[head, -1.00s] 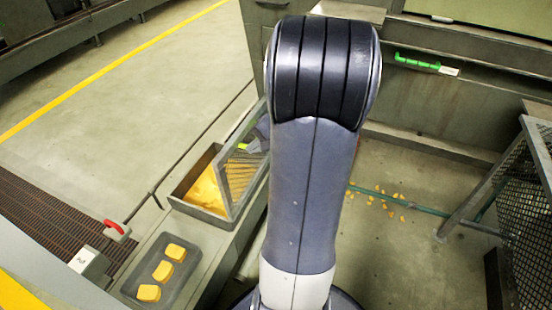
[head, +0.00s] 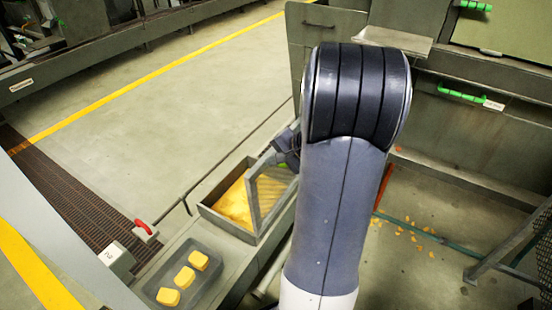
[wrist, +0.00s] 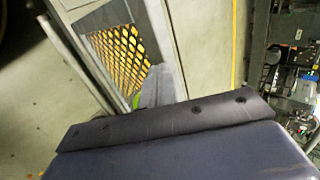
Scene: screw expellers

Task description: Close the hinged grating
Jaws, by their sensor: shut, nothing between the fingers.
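The hinged grating (head: 254,205) is a grey frame with mesh. In the head view it stands tilted up over a grey box (head: 226,225) that holds yellow material. In the wrist view the grating's diamond mesh (wrist: 118,52) shows with yellow behind it. My gripper (head: 284,152) is at the grating's upper edge, partly hidden behind my arm. In the wrist view its grey end (wrist: 160,88) overlaps the mesh's lower right corner, beside a green bit. The gripper is shut and empty. I cannot tell whether it touches the frame.
A tray (head: 209,285) with yellow blocks (head: 184,277) lies in front of the box. A red-handled lever (head: 146,232) stands to the left. A green-handled panel (head: 462,96) is at the right, with yellow scraps on the floor below. The left floor is open.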

